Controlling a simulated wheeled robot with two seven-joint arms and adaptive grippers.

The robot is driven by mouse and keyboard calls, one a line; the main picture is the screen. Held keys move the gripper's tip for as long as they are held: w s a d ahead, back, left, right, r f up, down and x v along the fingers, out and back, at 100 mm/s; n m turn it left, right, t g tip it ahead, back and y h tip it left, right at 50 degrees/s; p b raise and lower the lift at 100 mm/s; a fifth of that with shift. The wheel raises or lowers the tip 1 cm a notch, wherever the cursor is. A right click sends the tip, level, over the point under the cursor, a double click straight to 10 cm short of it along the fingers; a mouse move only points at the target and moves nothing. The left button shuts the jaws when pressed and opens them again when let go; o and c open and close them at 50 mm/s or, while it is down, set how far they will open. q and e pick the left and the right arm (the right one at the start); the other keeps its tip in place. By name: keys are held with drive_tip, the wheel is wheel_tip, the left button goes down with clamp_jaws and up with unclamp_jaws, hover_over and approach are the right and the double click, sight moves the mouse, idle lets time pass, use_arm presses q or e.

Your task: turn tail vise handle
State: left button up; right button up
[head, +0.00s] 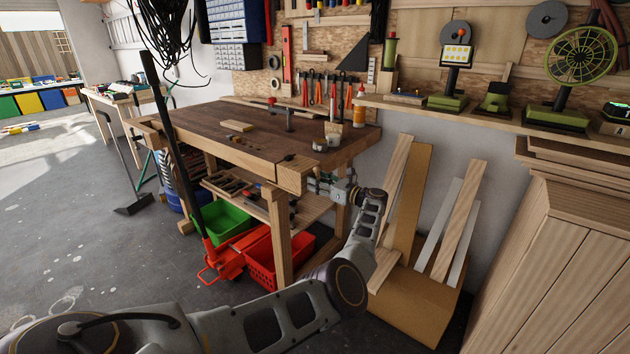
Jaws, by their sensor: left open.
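The wooden workbench (200,122) stands in the middle of the head view. Its tail vise (292,178) is the wooden block at the near right corner of the bench. I cannot make out the vise handle clearly; it is small and probably hidden by my gripper. My left arm comes in from the bottom left and bends up to the vise. My left gripper (318,184) is open, close to the right side of the vise block. I cannot tell whether its fingers touch or surround the handle. My right gripper is not in view.
A green bin (227,222) and a red crate (262,262) stand under the bench. Boards (459,215) lean on the wall to the right, near my forearm. A wooden cabinet (560,260) stands at far right. The floor at left is mostly clear.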

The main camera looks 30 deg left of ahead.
use_arm(q)
clamp_jaws()
idle(0.4)
drive_tip(key=shift+m, duration=0.4)
